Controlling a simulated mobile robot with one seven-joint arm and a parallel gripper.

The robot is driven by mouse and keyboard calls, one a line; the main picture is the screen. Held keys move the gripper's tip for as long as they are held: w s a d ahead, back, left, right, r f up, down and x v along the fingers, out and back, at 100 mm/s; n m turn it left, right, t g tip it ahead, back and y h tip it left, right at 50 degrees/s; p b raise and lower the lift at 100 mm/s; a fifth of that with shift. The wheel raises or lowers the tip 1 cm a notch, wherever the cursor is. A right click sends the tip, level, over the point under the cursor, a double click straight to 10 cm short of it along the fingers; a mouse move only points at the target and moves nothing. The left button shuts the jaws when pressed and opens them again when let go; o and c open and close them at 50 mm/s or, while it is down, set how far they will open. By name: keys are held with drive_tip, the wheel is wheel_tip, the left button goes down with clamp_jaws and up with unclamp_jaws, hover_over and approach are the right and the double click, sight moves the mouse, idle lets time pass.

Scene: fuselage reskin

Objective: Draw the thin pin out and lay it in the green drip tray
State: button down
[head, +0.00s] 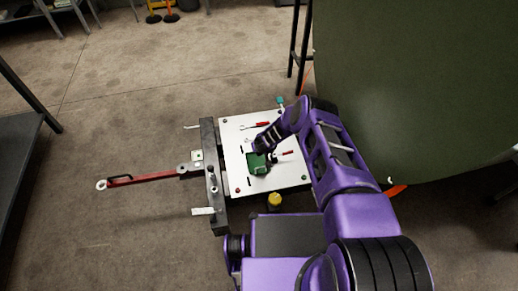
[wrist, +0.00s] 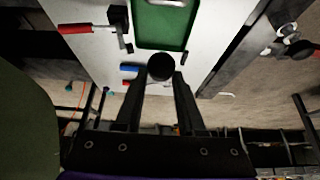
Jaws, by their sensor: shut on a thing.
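My gripper (wrist: 160,78) is shut on a dark round-ended thing (wrist: 161,66), seen end-on between the fingertips in the wrist view. It looks like the head of the thin pin; its shaft is hidden. The green drip tray (wrist: 163,28) lies just beyond the fingertips on a white top, with a pale metal piece at its far end. In the head view the gripper (head: 262,149) is over the far edge of the green tray (head: 258,168), and the fingertips are too small to make out.
A red-handled tool (wrist: 76,28) and a blue piece (wrist: 130,70) lie beside the tray. A dark bar (head: 208,150) with upright fittings runs along the white top's left edge, joined to a red bar (head: 150,178). A yellow-topped container (head: 274,200) stands near. A large green curved body fills the right.

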drive_tip(key=shift+f+b, duration=3.5)
drive_tip(key=shift+f, duration=1.35)
drive_tip(key=shift+c, duration=2.2)
unclamp_jaws()
drive_tip(key=shift+r, duration=0.15)
drive_tip(key=shift+r+p, duration=3.2)
drive_tip(key=shift+r, duration=1.2)
